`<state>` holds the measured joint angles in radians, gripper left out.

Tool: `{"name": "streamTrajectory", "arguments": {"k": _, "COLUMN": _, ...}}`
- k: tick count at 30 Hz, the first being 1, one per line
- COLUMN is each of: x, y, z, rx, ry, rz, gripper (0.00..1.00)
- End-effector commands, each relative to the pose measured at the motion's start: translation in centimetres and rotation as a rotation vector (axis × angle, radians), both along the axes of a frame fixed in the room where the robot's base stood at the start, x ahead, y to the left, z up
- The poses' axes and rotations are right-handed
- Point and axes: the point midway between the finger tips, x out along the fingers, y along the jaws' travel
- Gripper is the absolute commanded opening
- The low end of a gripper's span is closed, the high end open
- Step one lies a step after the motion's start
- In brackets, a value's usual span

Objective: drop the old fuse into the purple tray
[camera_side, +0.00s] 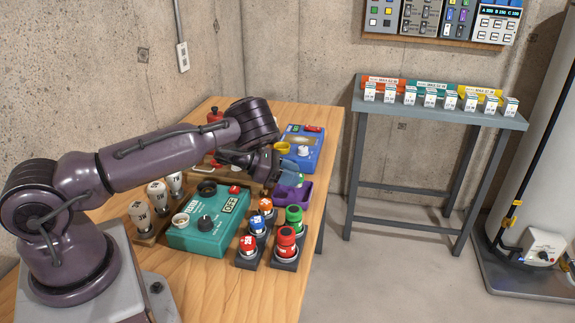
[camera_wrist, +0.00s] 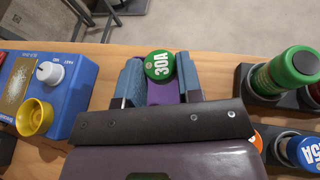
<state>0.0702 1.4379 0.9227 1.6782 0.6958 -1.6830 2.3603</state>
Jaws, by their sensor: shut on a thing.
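A green-capped fuse marked 30A (camera_wrist: 158,66) is between the fingers of my gripper (camera_wrist: 160,80) in the wrist view. My gripper is shut on it. In the side view the green fuse (camera_side: 291,180) shows just below my gripper (camera_side: 277,172), partly hidden by the fingers. The purple tray (camera_side: 300,196) lies near the table's right edge, below the fuse. Part of the purple tray (camera_wrist: 168,95) also shows between the fingers in the wrist view. I cannot tell whether the fuse touches the tray.
A teal box (camera_side: 209,229) with a dial and an OFF display stands left of the tray. A blue device (camera_side: 303,148) stands behind it. Red, blue, orange and green fuses stand in dark holders (camera_side: 285,262) in front.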

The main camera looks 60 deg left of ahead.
Motion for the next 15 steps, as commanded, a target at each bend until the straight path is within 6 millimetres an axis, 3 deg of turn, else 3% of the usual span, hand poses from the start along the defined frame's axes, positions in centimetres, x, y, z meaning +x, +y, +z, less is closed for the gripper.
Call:
{"name": "streamTrajectory", "arguments": {"k": 7, "x": 0.0, "y": 0.1, "z": -2.6, "rx": -0.001, "ry": 0.001, "rz": 0.002, "gripper": 0.11}}
{"name": "streamTrajectory", "arguments": {"k": 15, "x": 0.0, "y": 0.0, "z": -3.4, "rx": -0.001, "ry": -0.001, "rz": 0.002, "gripper": 0.11}}
